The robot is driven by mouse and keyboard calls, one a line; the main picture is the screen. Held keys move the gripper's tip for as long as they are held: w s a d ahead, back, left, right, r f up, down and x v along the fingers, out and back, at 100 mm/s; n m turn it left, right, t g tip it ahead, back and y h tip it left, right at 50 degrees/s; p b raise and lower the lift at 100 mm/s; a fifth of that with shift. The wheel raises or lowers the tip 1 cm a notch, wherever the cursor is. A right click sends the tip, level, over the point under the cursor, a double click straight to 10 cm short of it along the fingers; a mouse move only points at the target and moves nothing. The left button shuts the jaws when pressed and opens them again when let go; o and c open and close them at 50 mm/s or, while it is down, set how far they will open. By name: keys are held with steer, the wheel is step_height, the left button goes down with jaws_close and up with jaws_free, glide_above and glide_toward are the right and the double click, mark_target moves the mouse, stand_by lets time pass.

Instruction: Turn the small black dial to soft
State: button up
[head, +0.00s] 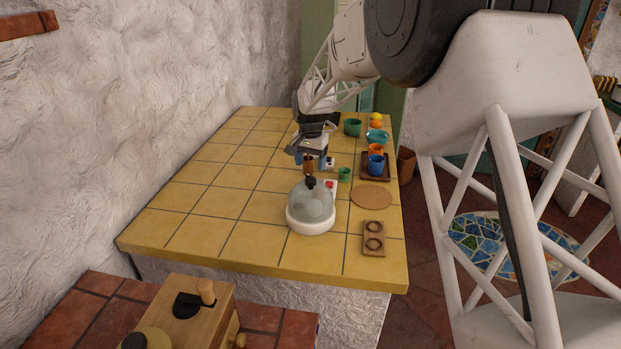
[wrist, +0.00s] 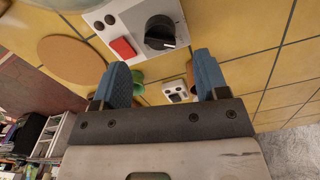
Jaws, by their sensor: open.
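The black dial (wrist: 160,32) sits on a white panel beside a red switch (wrist: 122,48) in the wrist view. A pale pointer line shows on its face; any setting labels are too small to read. In the head view the panel's red switch (head: 330,183) shows at the back of a white egg cooker (head: 312,226) with a clear dome. My gripper (head: 312,158) is over the counter just behind the cooker. In the wrist view my gripper (wrist: 162,72) has its two blue fingers apart with nothing held; the dial lies beyond the fingertips, not between them.
A green cup (head: 344,174) stands close to the cooker. A round cork mat (head: 372,196) and a wooden holder with two rings (head: 374,239) lie to its right. A brown tray (head: 375,172) carries a blue cup (head: 376,163). The tiled counter's left side (head: 200,205) is clear.

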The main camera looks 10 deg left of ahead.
steer(key=shift+f, duration=3.05)
steer(key=c, duration=0.9)
